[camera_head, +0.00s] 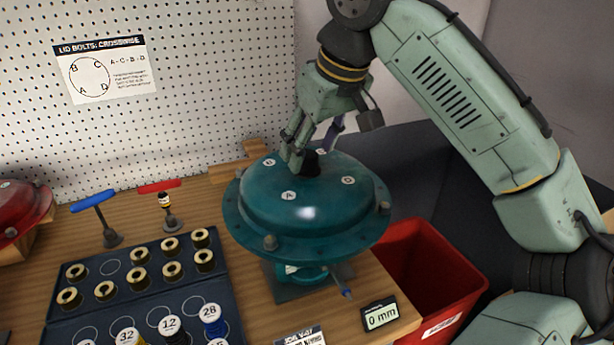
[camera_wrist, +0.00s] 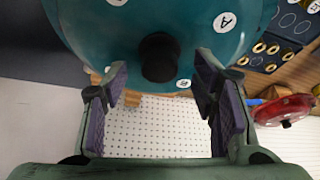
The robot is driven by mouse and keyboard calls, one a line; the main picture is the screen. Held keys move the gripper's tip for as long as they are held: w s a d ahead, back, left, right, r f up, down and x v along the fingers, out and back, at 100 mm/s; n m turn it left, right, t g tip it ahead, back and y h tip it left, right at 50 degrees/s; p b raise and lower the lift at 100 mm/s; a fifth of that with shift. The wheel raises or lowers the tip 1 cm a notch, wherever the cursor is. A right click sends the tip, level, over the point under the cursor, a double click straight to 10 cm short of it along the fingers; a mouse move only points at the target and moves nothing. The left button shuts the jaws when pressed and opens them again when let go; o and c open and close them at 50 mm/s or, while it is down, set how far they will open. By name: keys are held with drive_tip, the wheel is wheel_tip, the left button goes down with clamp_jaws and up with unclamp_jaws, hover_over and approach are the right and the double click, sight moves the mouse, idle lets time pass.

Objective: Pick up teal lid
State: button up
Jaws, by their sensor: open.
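The teal lid (camera_head: 305,215) is a round dome with a bolted flange and lettered white dots, sitting on top of the positioner body (camera_head: 300,284) at the table's right part. A black knob (camera_head: 313,163) stands at its top. My gripper (camera_head: 305,160) is above the lid at the knob and partly hides it. In the wrist view the teal lid (camera_wrist: 190,30) fills the upper part, and the black knob (camera_wrist: 160,57) lies between the open purple-padded fingers of my gripper (camera_wrist: 162,95), with gaps on both sides. I cannot tell whether the fingertips touch the lid.
A red bin (camera_head: 430,275) stands at the right, beside the table. A dark tray (camera_head: 75,319) with several spools and numbered parts lies at left front. Blue (camera_head: 93,200) and red (camera_head: 160,186) T-handle tools stand behind it. A red dome (camera_head: 22,212) is at far left. A pegboard (camera_head: 190,90) closes the back.

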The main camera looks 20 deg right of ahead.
drive_tip(key=shift+x, duration=1.1)
clamp_jaws()
drive_tip(key=shift+w+r, duration=0.1)
drive_tip(key=shift+r, duration=0.05)
